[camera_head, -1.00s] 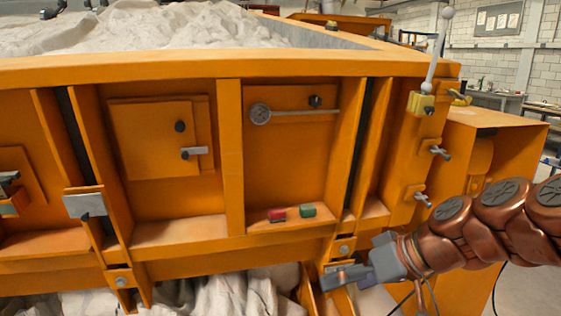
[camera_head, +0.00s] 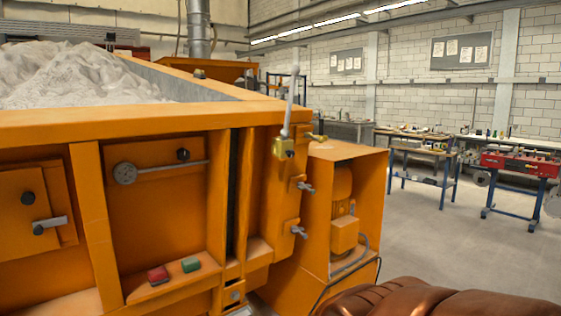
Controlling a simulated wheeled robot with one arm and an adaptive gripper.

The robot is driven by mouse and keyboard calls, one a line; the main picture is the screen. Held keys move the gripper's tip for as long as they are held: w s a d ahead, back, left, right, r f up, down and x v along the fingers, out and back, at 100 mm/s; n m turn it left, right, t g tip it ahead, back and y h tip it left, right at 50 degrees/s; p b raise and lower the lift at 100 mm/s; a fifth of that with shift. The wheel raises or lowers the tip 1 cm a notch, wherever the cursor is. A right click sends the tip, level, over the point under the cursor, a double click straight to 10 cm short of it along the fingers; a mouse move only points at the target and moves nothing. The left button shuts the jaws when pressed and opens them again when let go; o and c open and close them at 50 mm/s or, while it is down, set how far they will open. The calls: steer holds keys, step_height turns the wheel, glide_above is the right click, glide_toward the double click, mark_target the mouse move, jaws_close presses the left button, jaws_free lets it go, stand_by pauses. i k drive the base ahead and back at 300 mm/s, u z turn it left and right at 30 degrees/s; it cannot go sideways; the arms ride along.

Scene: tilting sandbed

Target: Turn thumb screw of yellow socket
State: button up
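The yellow socket (camera_head: 284,148) is fixed high on the right corner post of the orange sandbed frame. A grey rod (camera_head: 291,95) with a ball end stands upright out of it. A small brass-coloured screw handle (camera_head: 317,138) sticks out to the right by the socket's top; I cannot tell if it is the socket's thumb screw. Only a copper-coloured part of my arm shows at the bottom right. My gripper is not in view.
Two metal clamp handles (camera_head: 305,187) (camera_head: 300,232) jut out below the socket. An orange motor housing (camera_head: 345,160) stands to the right. Red and green blocks (camera_head: 158,275) (camera_head: 191,265) lie on the frame's ledge. Open floor (camera_head: 450,240) lies right, before workbenches (camera_head: 420,143).

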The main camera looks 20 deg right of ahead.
mark_target(290, 153)
steer(key=k, duration=0.45)
steer(key=z, duration=1.3)
steer(key=i, duration=1.1)
steer(key=u, duration=2.4)
